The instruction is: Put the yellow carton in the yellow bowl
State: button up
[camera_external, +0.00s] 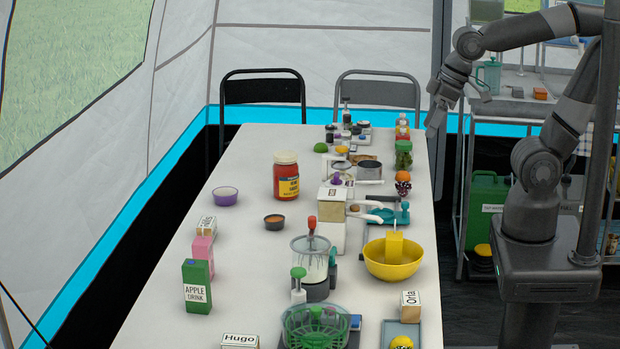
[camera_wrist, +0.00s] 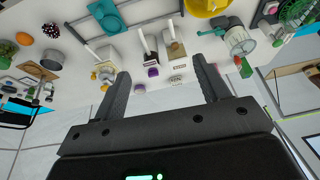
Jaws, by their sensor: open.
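The yellow carton (camera_external: 394,246) stands in the yellow bowl (camera_external: 377,267) on the right side of the table; its lower part is hidden by the bowl's rim. Part of the yellow bowl also shows at the top edge of the wrist view (camera_wrist: 203,8), where I cannot make out the carton. My gripper (camera_external: 432,130) is raised near the table's far right edge, well behind the bowl and apart from it. In the wrist view my gripper (camera_wrist: 160,78) has its fingers wide apart with nothing between them.
The long white table (camera_external: 180,290) is crowded along its right half. A blender (camera_external: 313,265) stands left of the bowl, and a green basket (camera_external: 315,325) is in front.

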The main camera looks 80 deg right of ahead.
jog(key=shift+t, duration=0.5)
jog(key=s+d+r, duration=0.2)
jog(key=s, duration=0.1)
jog(key=shift+s+d, duration=0.1)
jog(key=shift+d, duration=0.05)
